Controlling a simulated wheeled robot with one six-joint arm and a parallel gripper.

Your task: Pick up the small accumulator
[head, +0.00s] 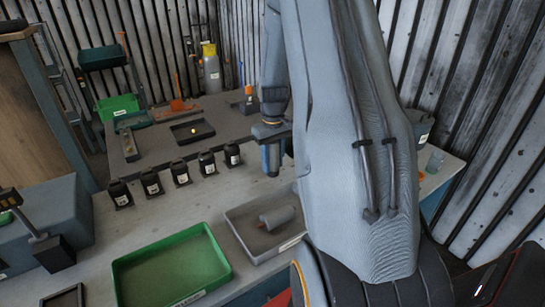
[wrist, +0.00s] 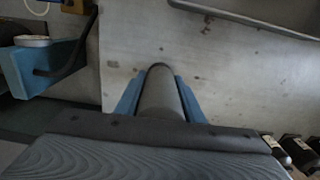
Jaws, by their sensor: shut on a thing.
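My gripper (head: 271,160) points down above the bench, just right of the row of black labelled containers. In the wrist view its blue fingers (wrist: 160,98) are shut on a plain grey cylinder, which I take to be the small accumulator (wrist: 160,92). It lies lengthwise between the fingers, its rounded end showing dark. The bench surface shows beyond it. In the head view the held part is mostly hidden by the fingers. Another grey cylinder (head: 277,217) lies on its side in the grey tray (head: 238,240).
Several black labelled containers (head: 181,174) stand in a row left of my gripper. A green tray (head: 205,245) is at the front. A dark tray (head: 192,131) lies behind the row. A blue block-like fixture (wrist: 45,75) shows at left in the wrist view.

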